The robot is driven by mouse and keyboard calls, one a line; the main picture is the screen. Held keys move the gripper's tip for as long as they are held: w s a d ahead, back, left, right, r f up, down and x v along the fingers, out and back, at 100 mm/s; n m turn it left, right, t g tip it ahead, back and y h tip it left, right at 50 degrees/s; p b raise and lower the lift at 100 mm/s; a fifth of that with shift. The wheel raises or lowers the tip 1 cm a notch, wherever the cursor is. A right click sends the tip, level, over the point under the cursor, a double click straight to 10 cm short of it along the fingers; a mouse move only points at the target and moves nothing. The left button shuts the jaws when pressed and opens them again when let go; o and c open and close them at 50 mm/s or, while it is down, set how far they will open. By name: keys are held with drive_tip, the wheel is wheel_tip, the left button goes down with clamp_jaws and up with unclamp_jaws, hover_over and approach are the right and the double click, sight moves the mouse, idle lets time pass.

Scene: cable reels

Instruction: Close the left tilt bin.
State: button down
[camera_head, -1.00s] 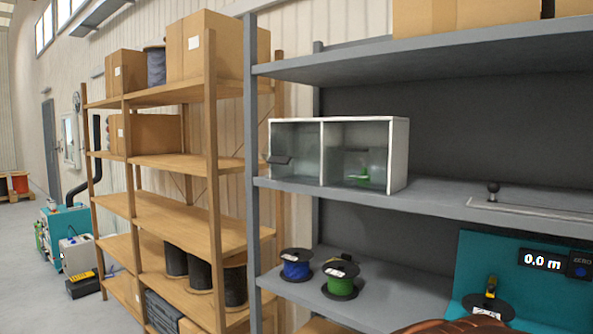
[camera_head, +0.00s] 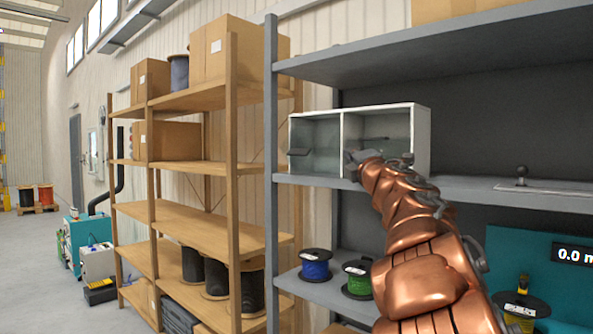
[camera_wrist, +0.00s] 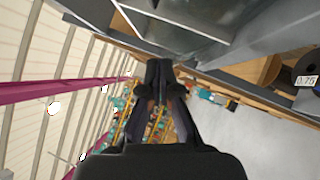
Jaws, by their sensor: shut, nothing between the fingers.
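The white two-compartment bin unit (camera_head: 422,140) stands on the grey shelf in the head view. The left tilt bin (camera_head: 316,135) is a see-through bin with a dark handle (camera_head: 299,153) jutting out low at its left front; its front appears tipped outward, though the exact angle is hard to tell. My gripper (camera_head: 355,157) is shut and empty in front of the unit, near the divider and right of the handle. It partly hides the right compartment. In the wrist view my closed fingers (camera_wrist: 160,70) lie just below a glassy panel (camera_wrist: 185,38), with no clear contact visible.
The grey shelf (camera_head: 460,188) runs right, with a knobbed metal plate (camera_head: 545,188) on it. Blue (camera_head: 316,265) and green (camera_head: 357,278) cable reels stand on the shelf below. A wooden rack (camera_head: 200,225) stands to the left, beyond a grey post (camera_head: 271,200).

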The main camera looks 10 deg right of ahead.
sight(314, 152)
drive_tip(key=w+a+f+n+g+y+b, duration=0.1)
drive_tip(key=w+a+f+n+g+y, duration=0.2)
drive_tip(key=a+f+n+y, duration=0.45)
drive_tip(key=w+a+r+n+p, duration=0.1)
drive_tip(key=w+r+p, duration=0.1)
drive_tip(key=w+p, duration=0.2)
drive_tip(key=w+a+r+n+y+p, duration=0.1)
drive_tip(key=w+a+r+p, duration=0.1)
drive_tip(key=w+p, duration=0.3)
drive_tip(key=shift+w+a+r+g, duration=0.2)
drive_tip(key=shift+w+r+g, duration=0.1)
drive_tip(key=shift+w+r, duration=0.55)
drive_tip(key=shift+n, duration=0.25)
drive_tip(key=shift+d+r+p, duration=0.1)
drive_tip(key=shift+p, duration=0.25)
